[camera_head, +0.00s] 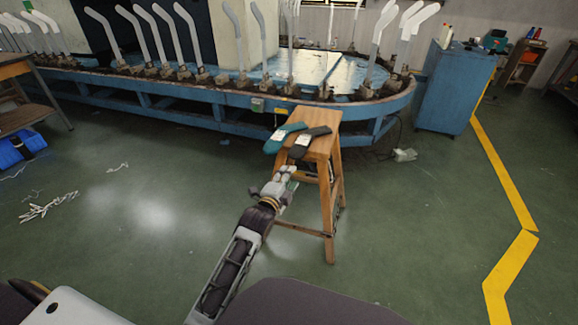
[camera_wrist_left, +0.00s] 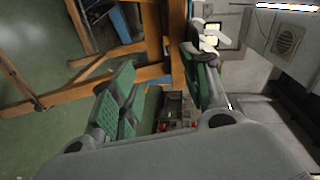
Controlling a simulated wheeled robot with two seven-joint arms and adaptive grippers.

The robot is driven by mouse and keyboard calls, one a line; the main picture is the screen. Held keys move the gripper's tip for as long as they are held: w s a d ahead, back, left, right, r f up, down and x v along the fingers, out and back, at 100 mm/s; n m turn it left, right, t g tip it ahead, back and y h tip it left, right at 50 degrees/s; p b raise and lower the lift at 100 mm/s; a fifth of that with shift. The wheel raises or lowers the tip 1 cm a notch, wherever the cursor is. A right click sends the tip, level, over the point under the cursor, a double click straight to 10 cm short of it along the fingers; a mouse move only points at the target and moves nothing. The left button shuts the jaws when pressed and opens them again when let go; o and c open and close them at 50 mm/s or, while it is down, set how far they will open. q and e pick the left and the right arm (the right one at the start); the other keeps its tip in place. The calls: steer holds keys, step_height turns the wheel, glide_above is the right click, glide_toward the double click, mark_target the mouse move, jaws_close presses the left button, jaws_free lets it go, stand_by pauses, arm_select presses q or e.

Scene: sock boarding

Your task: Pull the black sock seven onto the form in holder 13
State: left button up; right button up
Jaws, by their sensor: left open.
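A black sock (camera_head: 308,139) lies on the wooden stool (camera_head: 325,118), beside a teal sock (camera_head: 281,138); each carries a small white label. Several pale upright forms (camera_head: 162,35) stand in holders along the blue machine's edge. No holder number is readable, so I cannot tell which is holder 13. My left gripper (camera_head: 286,178) is open just in front of the stool, below the socks in the head view. In the left wrist view its green-padded fingers (camera_wrist_left: 160,85) are apart, with no sock seen between them. My right gripper is not in view.
The long blue machine frame (camera_head: 200,112) runs behind the stool. White scraps (camera_head: 48,205) lie on the floor at left.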

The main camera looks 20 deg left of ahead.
mark_target(296, 151)
arm_select(q)
steer(key=w+r, duration=0.1)
steer(key=r+m+t, duration=0.1)
steer(key=w+r+m, duration=0.1)
steer(key=r, duration=0.1)
steer(key=shift+w+a+t, duration=0.25)
steer(key=shift+w+t, duration=0.05)
steer(key=shift+w, duration=0.05)
steer(key=shift+w, duration=0.1)
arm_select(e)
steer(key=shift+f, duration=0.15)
arm_select(q)
steer(key=shift+w+f+b, duration=0.15)
steer(key=shift+w+b, duration=0.35)
steer(key=shift+w, duration=0.05)
steer(key=shift+w+b, duration=0.45)
steer(key=shift+w, duration=0.1)
steer(key=shift+w+d+b, duration=0.1)
steer(key=shift+w+b, duration=0.5)
steer(key=shift+w, duration=0.25)
steer(key=shift+w+b, duration=0.6)
steer(key=shift+w, duration=0.1)
steer(key=shift+w+b, duration=0.3)
steer(key=shift+w, duration=0.45)
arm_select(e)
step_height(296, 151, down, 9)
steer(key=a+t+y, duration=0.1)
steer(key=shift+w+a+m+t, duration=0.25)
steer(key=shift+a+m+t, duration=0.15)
